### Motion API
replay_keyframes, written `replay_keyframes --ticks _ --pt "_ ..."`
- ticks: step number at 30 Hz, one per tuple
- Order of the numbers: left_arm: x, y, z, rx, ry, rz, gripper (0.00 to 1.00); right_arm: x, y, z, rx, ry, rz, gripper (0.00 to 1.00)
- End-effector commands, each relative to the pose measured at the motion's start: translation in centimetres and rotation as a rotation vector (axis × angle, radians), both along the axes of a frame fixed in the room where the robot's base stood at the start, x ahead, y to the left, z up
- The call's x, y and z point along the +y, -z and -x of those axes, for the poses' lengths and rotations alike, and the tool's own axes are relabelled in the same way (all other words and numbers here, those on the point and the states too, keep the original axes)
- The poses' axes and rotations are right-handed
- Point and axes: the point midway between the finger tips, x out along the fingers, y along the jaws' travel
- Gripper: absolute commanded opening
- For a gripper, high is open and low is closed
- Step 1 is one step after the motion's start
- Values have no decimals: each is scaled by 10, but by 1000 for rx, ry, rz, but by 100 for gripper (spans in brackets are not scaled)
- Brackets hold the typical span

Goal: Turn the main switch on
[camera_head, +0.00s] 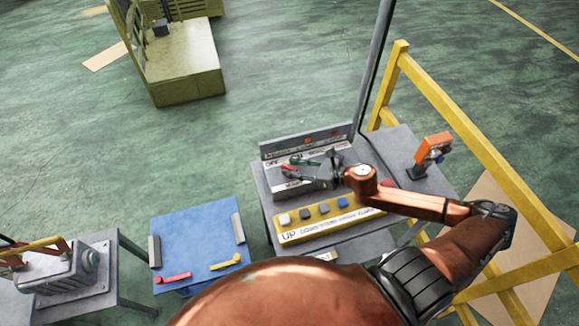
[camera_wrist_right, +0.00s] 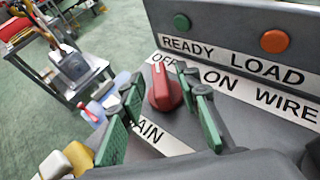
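The main switch (camera_wrist_right: 163,88) is a red knob on the grey sloped panel, with a label reading OFF and ON above it and a partly covered MAIN label below. Its raised ridge points up toward the OFF lettering. My right gripper (camera_head: 297,168) reaches over the control desk. In the right wrist view its green-padded fingers are open, one on each side of the red knob, with visible gaps. I cannot tell the exact depth of the fingertips around it. In the head view the switch is a small red spot (camera_head: 288,169), partly hidden by the gripper. My left gripper does not show.
An upright panel with a green button (camera_wrist_right: 181,22) and an orange one (camera_wrist_right: 275,41) stands behind the switch. A yellow button box (camera_head: 325,217) lies in front. An orange device (camera_head: 433,148) and yellow railing (camera_head: 430,90) are right. A blue table (camera_head: 195,235) is left.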

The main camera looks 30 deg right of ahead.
Motion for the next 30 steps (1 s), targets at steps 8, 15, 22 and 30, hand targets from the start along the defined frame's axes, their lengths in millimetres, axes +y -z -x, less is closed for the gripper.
replay_keyframes --ticks 8,15,22,30 --pt "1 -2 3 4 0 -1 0 8 7 -13 0 1 0 30" --pt "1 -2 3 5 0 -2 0 8 8 -13 1 2 0 30" --pt "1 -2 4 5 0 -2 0 8 7 -13 1 2 0 17" --pt "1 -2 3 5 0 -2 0 8 7 -13 1 2 0 0"
